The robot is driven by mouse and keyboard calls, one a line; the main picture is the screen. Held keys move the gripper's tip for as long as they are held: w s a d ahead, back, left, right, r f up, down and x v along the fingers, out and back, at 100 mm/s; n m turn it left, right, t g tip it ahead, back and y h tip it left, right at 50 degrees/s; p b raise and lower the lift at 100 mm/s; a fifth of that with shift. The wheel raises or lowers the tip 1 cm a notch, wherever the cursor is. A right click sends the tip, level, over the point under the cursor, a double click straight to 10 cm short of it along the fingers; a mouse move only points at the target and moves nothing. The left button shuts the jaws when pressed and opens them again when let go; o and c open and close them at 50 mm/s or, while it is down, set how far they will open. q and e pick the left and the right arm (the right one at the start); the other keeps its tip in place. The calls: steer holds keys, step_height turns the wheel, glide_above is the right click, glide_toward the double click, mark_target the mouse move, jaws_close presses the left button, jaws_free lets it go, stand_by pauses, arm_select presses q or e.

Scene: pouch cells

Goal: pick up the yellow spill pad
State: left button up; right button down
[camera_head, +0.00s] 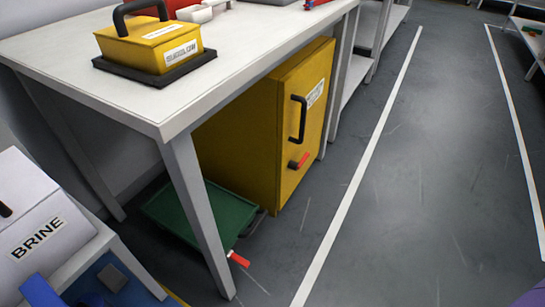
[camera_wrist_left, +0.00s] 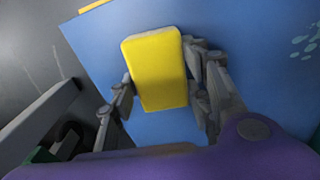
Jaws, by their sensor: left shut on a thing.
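The yellow spill pad (camera_wrist_left: 158,68) is a rounded yellow block in the left wrist view. My left gripper (camera_wrist_left: 160,92) is shut on it, with one dark finger against each long side. The pad is over a blue surface (camera_wrist_left: 92,65); I cannot tell whether it touches that surface or is held above it. The pad and my left gripper's fingers do not show in the head view. My right gripper is in neither view.
A white table (camera_head: 262,48) bears a yellow box with a black handle (camera_head: 150,45). Below it stand a yellow cabinet (camera_head: 262,130) and a green tray (camera_head: 170,215). A box marked BRINE (camera_head: 35,215) stands at the left. The grey floor (camera_head: 420,180) is clear at the right.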

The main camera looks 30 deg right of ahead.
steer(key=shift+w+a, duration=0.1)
